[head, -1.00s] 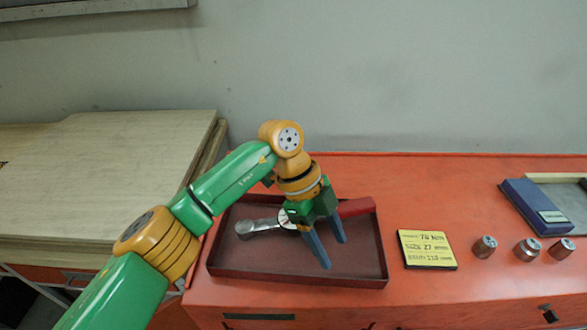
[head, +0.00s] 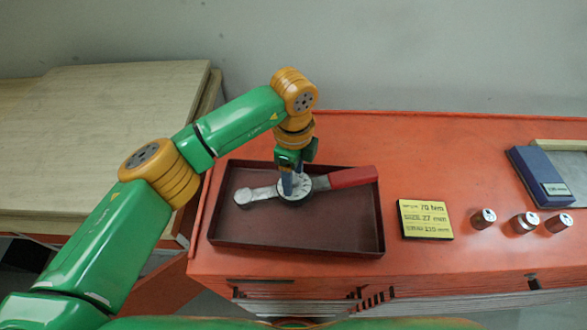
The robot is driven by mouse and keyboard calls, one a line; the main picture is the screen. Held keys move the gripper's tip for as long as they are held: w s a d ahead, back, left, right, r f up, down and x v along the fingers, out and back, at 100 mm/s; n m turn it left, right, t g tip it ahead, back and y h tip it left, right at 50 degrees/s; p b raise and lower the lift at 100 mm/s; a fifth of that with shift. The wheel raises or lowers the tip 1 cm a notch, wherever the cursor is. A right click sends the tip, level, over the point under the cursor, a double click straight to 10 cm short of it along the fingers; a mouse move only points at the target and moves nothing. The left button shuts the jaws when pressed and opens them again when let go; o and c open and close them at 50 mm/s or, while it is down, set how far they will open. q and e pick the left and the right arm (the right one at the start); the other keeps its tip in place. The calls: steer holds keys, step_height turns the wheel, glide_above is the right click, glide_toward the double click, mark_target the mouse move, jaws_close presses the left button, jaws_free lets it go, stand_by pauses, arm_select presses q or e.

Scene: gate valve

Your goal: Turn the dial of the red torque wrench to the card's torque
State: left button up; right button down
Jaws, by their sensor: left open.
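The torque wrench has a red handle (head: 352,177) and a grey shaft and head (head: 255,195). It lies in a dark red tray (head: 300,240) on the orange cabinet top. Its round white dial (head: 299,190) sits mid-wrench, partly hidden by my left gripper (head: 292,188). The left gripper points down with its blue fingers over the dial. The fingers are open; whether they touch the dial I cannot tell. The yellow card (head: 425,219) right of the tray reads 70 Nm, size 27 mm, and a third line hard to read. My right gripper is not in view.
Several metal sockets (head: 525,222) stand right of the card. A blue box (head: 541,178) lies at the right beside a grey tray. Wooden boards (head: 100,130) are at the left, a wall behind. The cabinet top behind the tray is clear.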

arm_select(q)
jaws_close()
